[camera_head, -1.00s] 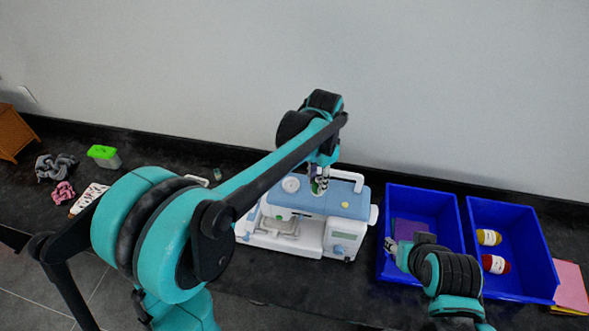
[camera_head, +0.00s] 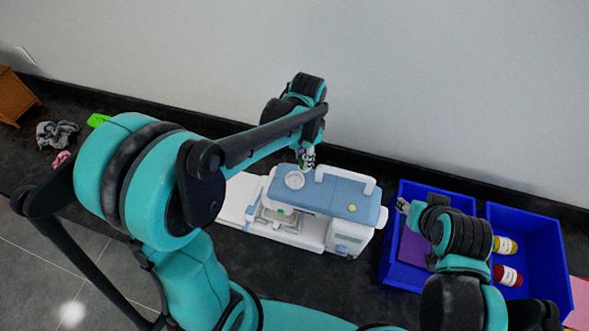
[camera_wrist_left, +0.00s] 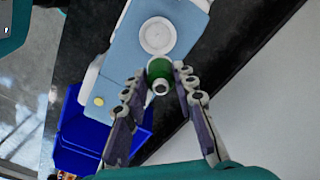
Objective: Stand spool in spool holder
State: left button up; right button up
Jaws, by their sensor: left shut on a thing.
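A blue and white sewing machine (camera_head: 335,193) stands on the dark counter. A round white disc, which seems to be the spool holder (camera_head: 294,180), is on its top at the left end; it also shows in the left wrist view (camera_wrist_left: 157,36). My left gripper (camera_head: 307,160) is just behind the disc, shut on a green spool (camera_wrist_left: 160,69). In the left wrist view the spool is between the fingertips, beside the disc's rim and apart from its centre. The height gap is unclear. My right gripper (camera_head: 403,206) is over the left blue bin; its opening is unclear.
Two blue bins stand right of the machine: the left bin (camera_head: 459,201) holds a purple item (camera_head: 412,246), the right bin (camera_head: 552,248) a yellow spool (camera_head: 505,246) and a red spool (camera_head: 507,275). Grey cloth (camera_head: 57,134) lies far left. The wall is close behind.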

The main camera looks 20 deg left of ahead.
pick_arm(q)
jog(key=shift+s+a+f, duration=0.9)
jog(key=shift+a+f, duration=0.05)
jog(key=shift+a, duration=0.2)
notch_tip(320, 180, down, 3)
jog(key=shift+f, duration=0.2)
jog(key=shift+w+f, duration=0.1)
jog(key=shift+f, duration=0.2)
jog(key=shift+f+b, duration=0.35)
jog(key=shift+b, duration=0.05)
jog(key=o, duration=1)
jog(key=shift+r, duration=0.1)
jog(key=shift+r, duration=0.1)
